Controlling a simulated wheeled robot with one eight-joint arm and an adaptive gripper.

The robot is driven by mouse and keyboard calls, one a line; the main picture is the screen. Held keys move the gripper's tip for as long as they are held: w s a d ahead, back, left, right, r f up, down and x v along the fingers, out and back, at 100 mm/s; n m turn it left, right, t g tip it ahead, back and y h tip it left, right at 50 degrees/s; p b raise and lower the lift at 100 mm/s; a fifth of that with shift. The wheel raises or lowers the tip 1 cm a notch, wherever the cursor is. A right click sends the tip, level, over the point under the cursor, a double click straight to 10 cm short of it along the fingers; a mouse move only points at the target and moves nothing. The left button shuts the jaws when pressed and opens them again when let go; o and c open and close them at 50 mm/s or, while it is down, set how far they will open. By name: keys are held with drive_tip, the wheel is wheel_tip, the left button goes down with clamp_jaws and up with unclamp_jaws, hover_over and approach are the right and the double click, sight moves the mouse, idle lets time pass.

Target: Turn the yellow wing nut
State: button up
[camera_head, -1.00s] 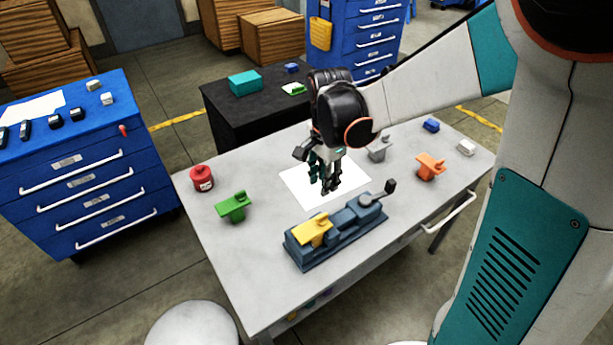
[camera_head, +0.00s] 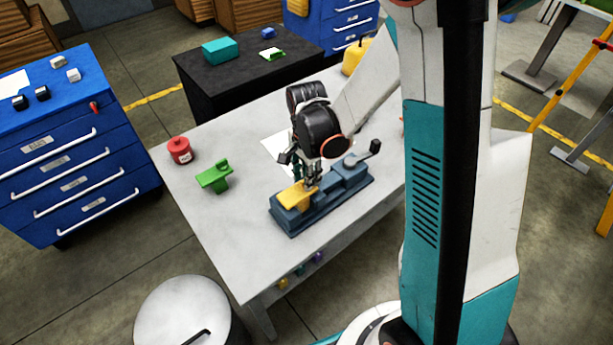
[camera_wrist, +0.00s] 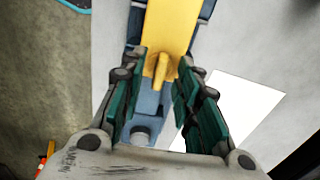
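The yellow wing nut (camera_head: 292,197) sits at the left end of the blue-grey jig (camera_head: 322,208) on the table. In the wrist view the yellow piece (camera_wrist: 172,22) enters from the top, with a narrow raised fin pointing toward my gripper. My gripper (camera_head: 310,185) is low over the jig, at the right end of the yellow piece. In the wrist view my gripper (camera_wrist: 160,72) is open, with one dark green finger on each side of the fin and gaps showing. Whether the fingertips touch the yellow piece's wider part cannot be told.
The jig's lever with a dark knob (camera_head: 375,147) stands at its right end. A green part (camera_head: 214,176) and a red canister (camera_head: 180,150) are on the table at left. White paper (camera_wrist: 235,110) lies beside the jig. The table's front left is clear.

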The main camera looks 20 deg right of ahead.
clamp_jaws()
drive_tip(key=shift+f+n, duration=0.1)
drive_tip(key=shift+n, duration=0.2)
drive_tip(key=n+b, duration=0.1)
drive_tip(key=n, duration=0.1)
drive_tip(key=shift+n, duration=0.4)
drive_tip(key=n+b, duration=0.1)
drive_tip(key=n, duration=0.2)
drive_tip(key=shift+n, duration=0.3)
drive_tip(key=n+b, duration=0.1)
drive_tip(key=n, duration=0.4)
drive_tip(key=n+b, duration=0.1)
drive_tip(key=n, duration=0.4)
drive_tip(key=shift+n, duration=0.4)
